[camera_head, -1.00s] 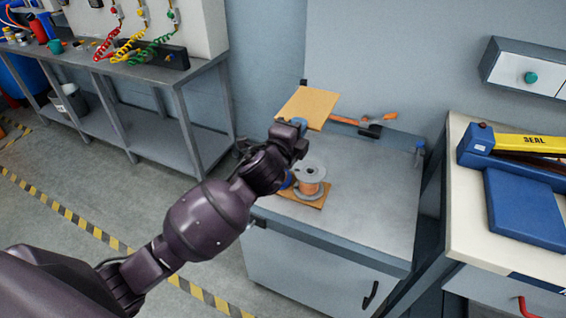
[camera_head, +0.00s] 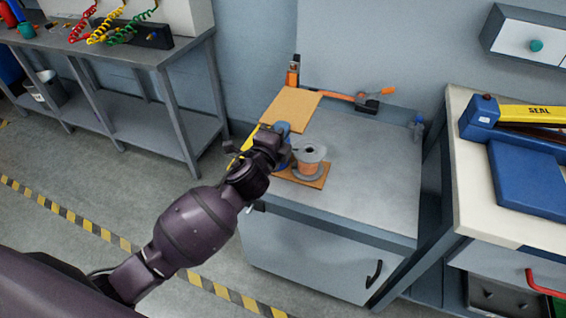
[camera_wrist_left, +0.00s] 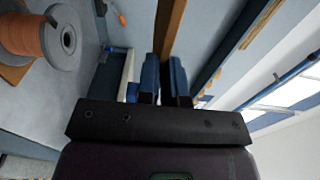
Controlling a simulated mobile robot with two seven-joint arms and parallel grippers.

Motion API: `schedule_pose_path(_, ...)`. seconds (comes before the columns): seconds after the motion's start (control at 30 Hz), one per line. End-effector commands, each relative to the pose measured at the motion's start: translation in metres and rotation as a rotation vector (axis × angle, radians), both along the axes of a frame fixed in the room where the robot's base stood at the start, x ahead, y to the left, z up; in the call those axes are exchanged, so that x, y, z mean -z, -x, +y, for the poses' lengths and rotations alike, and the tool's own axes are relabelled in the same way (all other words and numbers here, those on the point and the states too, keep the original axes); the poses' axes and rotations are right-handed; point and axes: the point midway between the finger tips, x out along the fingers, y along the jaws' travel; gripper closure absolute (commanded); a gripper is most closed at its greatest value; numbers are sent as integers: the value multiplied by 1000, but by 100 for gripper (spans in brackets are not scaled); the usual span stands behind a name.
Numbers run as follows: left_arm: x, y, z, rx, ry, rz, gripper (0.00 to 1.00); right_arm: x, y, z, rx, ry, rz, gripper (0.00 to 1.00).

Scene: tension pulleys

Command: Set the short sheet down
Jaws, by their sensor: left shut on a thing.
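The short sheet is a flat tan board (camera_head: 291,108) at the back left of the grey cabinet top. My left gripper (camera_head: 283,131) is at its near edge. In the left wrist view the sheet (camera_wrist_left: 171,25) shows edge-on between the two blue fingers (camera_wrist_left: 165,72), which are shut on it. I cannot tell whether the sheet touches the cabinet top or hangs just above it. My right gripper is in neither view.
A grey spool with copper winding (camera_head: 309,162) stands on another tan board (camera_head: 310,180), close to my left gripper. The cabinet top (camera_head: 375,185) is clear on the right. A white-topped bench (camera_head: 470,190) stands further right.

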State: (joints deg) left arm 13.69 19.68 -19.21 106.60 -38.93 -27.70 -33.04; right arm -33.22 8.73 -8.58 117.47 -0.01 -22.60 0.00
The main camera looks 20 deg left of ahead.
Motion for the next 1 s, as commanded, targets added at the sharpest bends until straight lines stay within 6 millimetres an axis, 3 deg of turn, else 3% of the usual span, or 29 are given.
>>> schedule_pose_path(0.03,20,0,0,-2,2,10,100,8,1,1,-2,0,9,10)
schedule_pose_path(0.23,58,1,0,-1,1,8,100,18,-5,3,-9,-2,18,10)
schedule_pose_path(0.57,77,0,0,-1,0,1,100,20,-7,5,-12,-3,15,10)
schedule_pose_path(0.8,113,1,0,-1,1,8,100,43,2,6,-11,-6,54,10)
schedule_pose_path(1.0,112,0,0,-1,0,-2,100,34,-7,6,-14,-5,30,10)
